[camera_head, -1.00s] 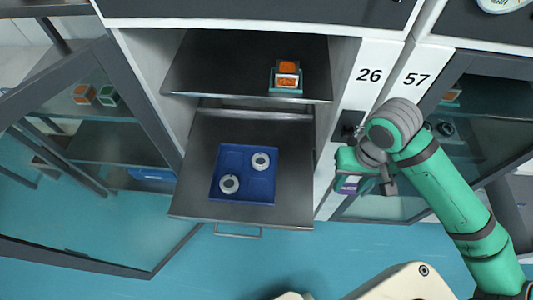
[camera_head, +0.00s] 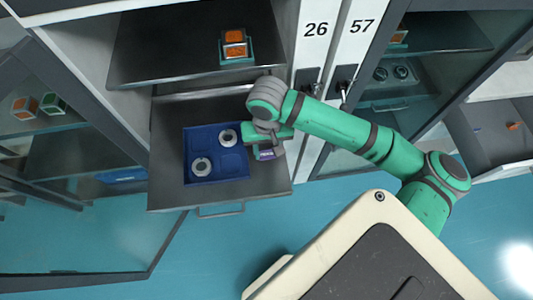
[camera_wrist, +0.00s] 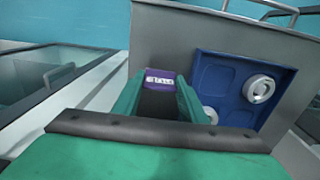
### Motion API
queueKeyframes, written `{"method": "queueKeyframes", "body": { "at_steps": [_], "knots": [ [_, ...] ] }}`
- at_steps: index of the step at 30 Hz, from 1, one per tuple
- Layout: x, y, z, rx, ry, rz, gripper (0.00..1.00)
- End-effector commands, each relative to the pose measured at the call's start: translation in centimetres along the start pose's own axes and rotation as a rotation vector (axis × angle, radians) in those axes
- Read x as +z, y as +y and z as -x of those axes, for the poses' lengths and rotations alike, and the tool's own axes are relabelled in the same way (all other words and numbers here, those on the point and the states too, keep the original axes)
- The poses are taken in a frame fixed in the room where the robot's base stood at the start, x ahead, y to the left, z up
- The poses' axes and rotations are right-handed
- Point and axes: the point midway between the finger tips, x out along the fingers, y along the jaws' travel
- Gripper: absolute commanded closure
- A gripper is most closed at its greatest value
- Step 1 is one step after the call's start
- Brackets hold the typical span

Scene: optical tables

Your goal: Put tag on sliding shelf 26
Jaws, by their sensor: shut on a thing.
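A purple tag with a white label (camera_wrist: 158,78) is held between the green fingers of my gripper (camera_wrist: 157,100) in the wrist view. In the head view, the tag (camera_head: 267,154) shows just below my gripper (camera_head: 262,143). The gripper is shut on the tag and is over the right part of the pulled-out sliding shelf (camera_head: 230,190), under the number 26. A blue tray (camera_head: 215,178) with two silver rings lies on this shelf, left of the gripper. The gripper hides part of the tray's right side. I cannot tell the tag's height above the shelf.
A fixed upper shelf (camera_head: 180,50) holds an orange and teal box (camera_head: 235,46). An open glass door (camera_head: 80,230) stands at left. The white post marked 26 and 57 (camera_head: 334,40) stands right of the shelf. The shelf's front right is bare.

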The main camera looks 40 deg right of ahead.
Motion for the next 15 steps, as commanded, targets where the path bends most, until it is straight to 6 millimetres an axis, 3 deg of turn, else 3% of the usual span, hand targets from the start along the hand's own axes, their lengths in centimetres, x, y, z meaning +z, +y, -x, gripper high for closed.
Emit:
{"method": "queueKeyframes", "body": {
  "at_steps": [8, 15],
  "knots": [
    [-0.1, -0.2, -3.4, 0.001, -0.001, -0.006, 0.83],
    [-0.1, -0.2, -3.6, 0.0, 0.0, -0.006, 0.83]
  ]
}}
